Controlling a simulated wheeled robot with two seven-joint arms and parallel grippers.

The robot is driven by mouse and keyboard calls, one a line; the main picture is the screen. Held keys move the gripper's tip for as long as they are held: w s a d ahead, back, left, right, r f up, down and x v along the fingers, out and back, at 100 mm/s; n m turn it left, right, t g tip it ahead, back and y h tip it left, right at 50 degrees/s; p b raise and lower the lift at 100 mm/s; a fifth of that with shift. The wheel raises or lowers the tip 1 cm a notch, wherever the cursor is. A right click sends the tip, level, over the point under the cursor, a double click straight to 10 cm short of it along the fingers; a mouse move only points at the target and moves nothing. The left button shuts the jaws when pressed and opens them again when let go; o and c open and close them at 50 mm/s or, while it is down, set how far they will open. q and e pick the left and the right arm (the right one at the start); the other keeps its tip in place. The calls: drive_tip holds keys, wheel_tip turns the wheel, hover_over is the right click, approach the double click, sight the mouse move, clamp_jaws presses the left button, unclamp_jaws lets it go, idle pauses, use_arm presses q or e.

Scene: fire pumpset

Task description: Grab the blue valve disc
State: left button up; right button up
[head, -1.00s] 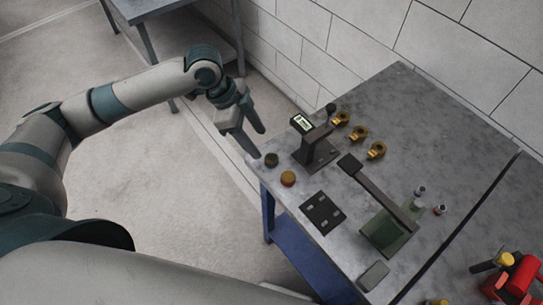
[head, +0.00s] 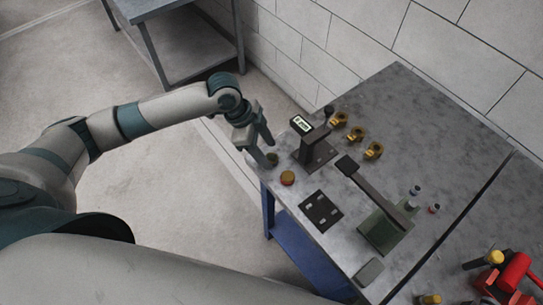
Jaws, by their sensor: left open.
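I cannot clearly make out a blue disc on the grey workbench (head: 420,120). A small dark round piece (head: 272,159) sits at the bench's near left corner, its colour hard to tell. An orange-brown round piece (head: 287,178) lies just beside it. My left gripper (head: 268,154) is open and points down at that corner. Its fingers are at the dark piece and partly cover it; I cannot tell whether they touch it. Two small pieces, one with a bluish-grey top (head: 415,190) and one with a reddish part (head: 434,208), stand farther right. My right gripper is out of view.
A black stand with a lit display (head: 302,125) is close to the right of my left gripper. Several brass fittings (head: 356,134), a black plate (head: 321,210) and a long-handled lever tool (head: 375,195) occupy the bench. Red equipment (head: 515,275) is at lower right. The bench's far part is clear.

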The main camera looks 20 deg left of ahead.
sight(272, 160)
use_arm(q)
drive_tip(key=shift+x, duration=1.25)
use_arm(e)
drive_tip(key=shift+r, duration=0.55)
use_arm(q)
drive_tip(key=shift+c, duration=1)
drive_tip(key=c, duration=1.1)
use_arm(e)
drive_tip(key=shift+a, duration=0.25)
use_arm(q)
drive_tip(key=shift+r, duration=0.15)
